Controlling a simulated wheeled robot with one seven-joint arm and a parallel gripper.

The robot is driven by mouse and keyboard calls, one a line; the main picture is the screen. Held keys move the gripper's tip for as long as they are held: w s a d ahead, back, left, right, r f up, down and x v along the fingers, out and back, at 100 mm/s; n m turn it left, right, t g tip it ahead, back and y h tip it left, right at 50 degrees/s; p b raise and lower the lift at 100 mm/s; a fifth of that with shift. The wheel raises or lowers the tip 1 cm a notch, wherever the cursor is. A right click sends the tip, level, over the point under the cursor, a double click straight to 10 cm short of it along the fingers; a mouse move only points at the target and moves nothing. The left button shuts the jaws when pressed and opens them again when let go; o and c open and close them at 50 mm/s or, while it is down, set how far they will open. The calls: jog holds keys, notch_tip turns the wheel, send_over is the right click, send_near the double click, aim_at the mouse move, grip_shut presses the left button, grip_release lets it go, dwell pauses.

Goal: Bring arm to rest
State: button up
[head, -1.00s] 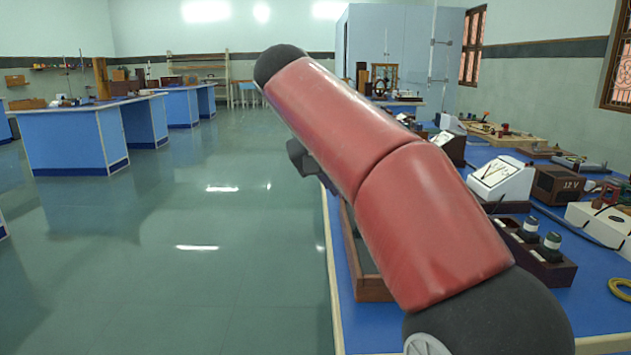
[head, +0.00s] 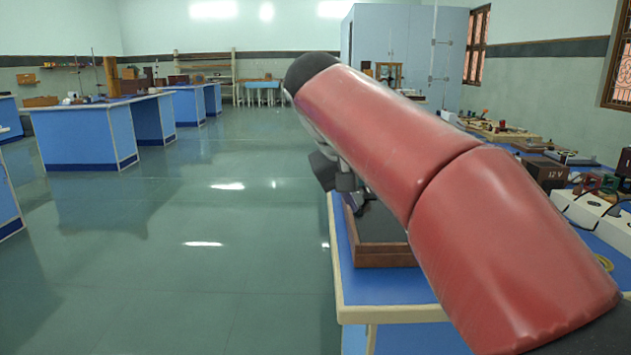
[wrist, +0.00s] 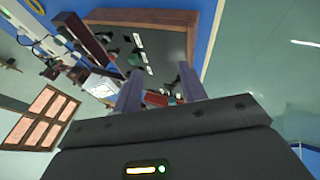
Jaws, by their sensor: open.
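My red and black arm crosses the head view from the lower right to the upper middle, over a blue-topped bench (head: 385,289). My gripper (wrist: 157,84) shows in the wrist view with its two grey fingers apart and nothing held between them. A small red thing shows beyond the gap, apart from the fingers. A wooden-framed dark tray (head: 385,257) lies on the bench near its left edge, below my arm. In the wrist view the same kind of dark tray (wrist: 174,45) bears several small things. In the head view the fingers are mostly hidden behind my arm.
Instruments crowd the bench at right, including a dark 12 V box (head: 545,172) and a white instrument (head: 590,212). Other blue benches (head: 85,140) stand at left. The shiny floor (head: 200,270) between them is clear. A pale blue cabinet (head: 400,45) stands behind.

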jog(key=s+d+f+y, duration=0.2)
jog(key=s+d+f, duration=0.1)
jog(key=s+f, duration=0.8)
jog(key=s+d+f+m+y, duration=0.1)
jog(key=s+d+f, duration=0.3)
jog(key=s+f, duration=0.7)
jog(key=shift+s+d+f+m+t+y, duration=0.2)
jog(key=shift+f+m+t+y, duration=0.15)
jog(key=shift+y, duration=0.55)
